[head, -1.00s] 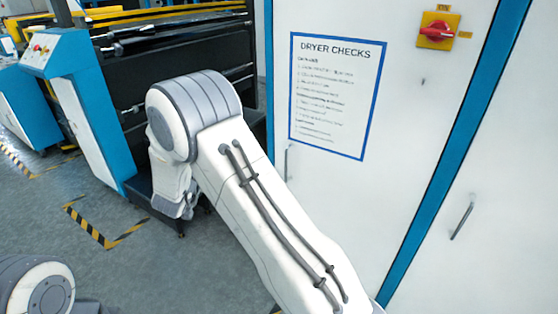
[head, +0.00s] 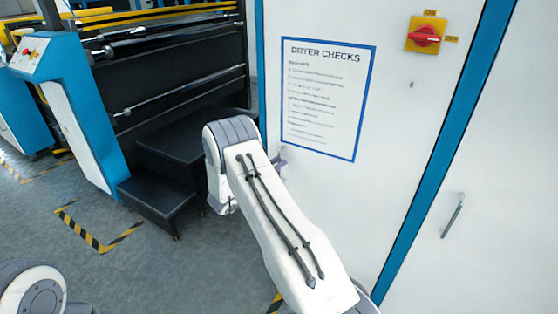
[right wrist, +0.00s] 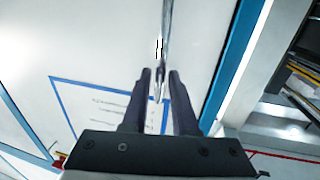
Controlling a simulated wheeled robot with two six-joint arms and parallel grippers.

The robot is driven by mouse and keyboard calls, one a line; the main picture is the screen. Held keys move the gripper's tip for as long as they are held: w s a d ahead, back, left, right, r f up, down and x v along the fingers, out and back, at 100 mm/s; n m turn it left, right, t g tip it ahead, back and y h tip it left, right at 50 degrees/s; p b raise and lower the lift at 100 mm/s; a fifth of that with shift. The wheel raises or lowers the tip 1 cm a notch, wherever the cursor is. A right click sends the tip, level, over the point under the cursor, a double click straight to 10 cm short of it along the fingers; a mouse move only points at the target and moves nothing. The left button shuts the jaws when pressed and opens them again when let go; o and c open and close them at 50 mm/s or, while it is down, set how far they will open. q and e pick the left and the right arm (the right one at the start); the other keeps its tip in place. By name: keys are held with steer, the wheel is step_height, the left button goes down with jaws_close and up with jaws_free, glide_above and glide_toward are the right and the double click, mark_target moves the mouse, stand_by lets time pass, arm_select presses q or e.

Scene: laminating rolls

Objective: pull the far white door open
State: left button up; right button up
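The far white door (head: 385,130) carries a blue-framed "DRYER CHECKS" sheet (head: 325,98) and looks closed. In the right wrist view its metal bar handle (right wrist: 166,35) runs down between the two dark fingers of my right gripper (right wrist: 160,74). The fingers stand apart on either side of the handle, with a narrow gap showing. My left gripper is out of view.
A second white door with its own handle (head: 452,215) is at the right, past a blue post (head: 440,160). A red and yellow switch (head: 426,34) is on the far door. Black steps (head: 160,180) stand left of the door; open floor lies in front.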

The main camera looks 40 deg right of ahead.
steer(key=shift+w+d, duration=0.15)
steer(key=shift+d, duration=0.6)
jaws_close()
stand_by(0.9)
